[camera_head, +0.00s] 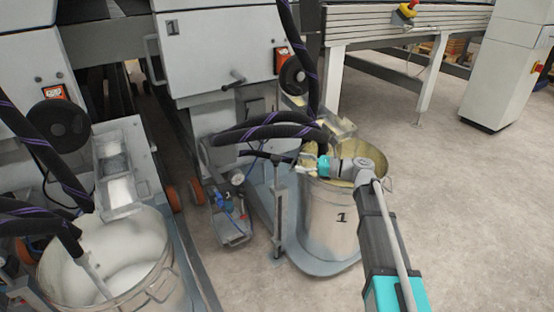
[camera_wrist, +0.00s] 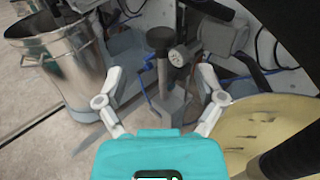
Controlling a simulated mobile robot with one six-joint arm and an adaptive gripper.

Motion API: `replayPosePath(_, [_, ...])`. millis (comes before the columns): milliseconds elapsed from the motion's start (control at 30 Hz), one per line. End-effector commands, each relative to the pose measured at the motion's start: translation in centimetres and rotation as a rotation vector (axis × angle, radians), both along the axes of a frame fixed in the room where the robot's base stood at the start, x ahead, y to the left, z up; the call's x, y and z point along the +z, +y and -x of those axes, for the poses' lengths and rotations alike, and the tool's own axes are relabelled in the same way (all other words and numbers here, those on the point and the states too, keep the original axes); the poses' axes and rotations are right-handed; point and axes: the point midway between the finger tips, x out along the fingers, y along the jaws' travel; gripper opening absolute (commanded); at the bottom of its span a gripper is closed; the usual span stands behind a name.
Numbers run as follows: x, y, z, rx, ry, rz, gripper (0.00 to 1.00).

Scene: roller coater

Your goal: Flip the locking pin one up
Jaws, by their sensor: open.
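My gripper (camera_head: 308,165) is above the left rim of the metal drum marked 1 (camera_head: 331,230), near the top of an upright grey post (camera_head: 278,212). In the wrist view, my gripper (camera_wrist: 160,78) is open, with its two pale fingers spread apart and nothing held. Between and beyond the fingers is a dark post with a black round top (camera_wrist: 160,39). A round gauge (camera_wrist: 179,56) sits beside it, and a grey block (camera_wrist: 173,104) is lower down. I cannot tell for sure which part is locking pin one, nor whether it is up.
Black hoses (camera_head: 268,130) run close to my gripper. Drum 1 holds yellowish content (camera_wrist: 275,130). A second metal drum (camera_head: 155,292) with white content stands at left. Machine housings (camera_head: 222,52) rise behind. The floor (camera_head: 475,215) at right is clear.

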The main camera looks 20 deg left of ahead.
Motion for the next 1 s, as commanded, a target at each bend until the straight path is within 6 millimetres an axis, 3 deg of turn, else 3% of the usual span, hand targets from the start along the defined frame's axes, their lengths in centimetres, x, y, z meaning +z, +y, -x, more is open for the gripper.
replayPosePath(200, [0.0,3.5,0.2,0.002,0.000,0.000,0.88])
replayPosePath(500, [0.0,7.1,0.5,0.000,0.000,0.000,0.88])
replayPosePath(1000, [0.0,8.1,0.6,0.001,0.000,0.000,0.88])
